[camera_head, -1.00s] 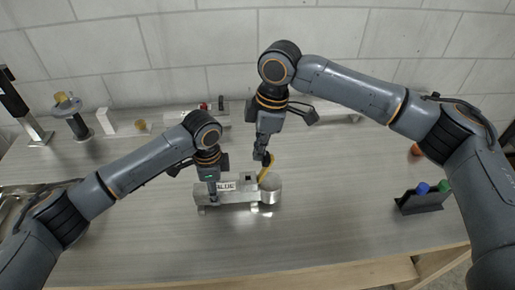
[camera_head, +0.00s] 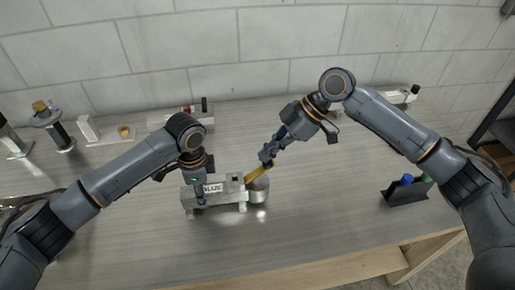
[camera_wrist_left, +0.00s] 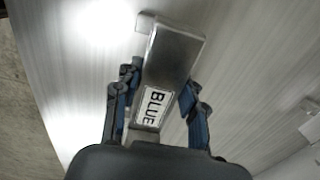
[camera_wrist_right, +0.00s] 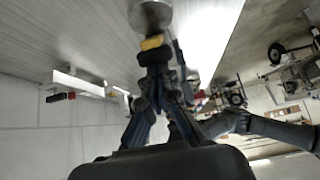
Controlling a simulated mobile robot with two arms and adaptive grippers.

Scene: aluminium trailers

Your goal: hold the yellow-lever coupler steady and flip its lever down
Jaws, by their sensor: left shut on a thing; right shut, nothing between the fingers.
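The coupler (camera_head: 227,190) is a silvery bar with a round end at its right and a label that reads BLUE in the left wrist view (camera_wrist_left: 180,50). It lies on the grey table. Its yellow lever (camera_head: 255,174) slants up to the right near the round end. My left gripper (camera_head: 199,190) is shut on the coupler's left part, its fingers on both sides of the bar. My right gripper (camera_head: 267,159) is shut with nothing between its fingers, at the lever's upper end. In the right wrist view the yellow lever (camera_wrist_right: 152,43) shows just beyond the fingertips.
A dark holder (camera_head: 407,193) with a blue and a green item stands at the right. Another coupler with a red part (camera_head: 186,110) lies behind my left arm. A post with a yellow top (camera_head: 47,115) stands at the far left. The table's front middle is clear.

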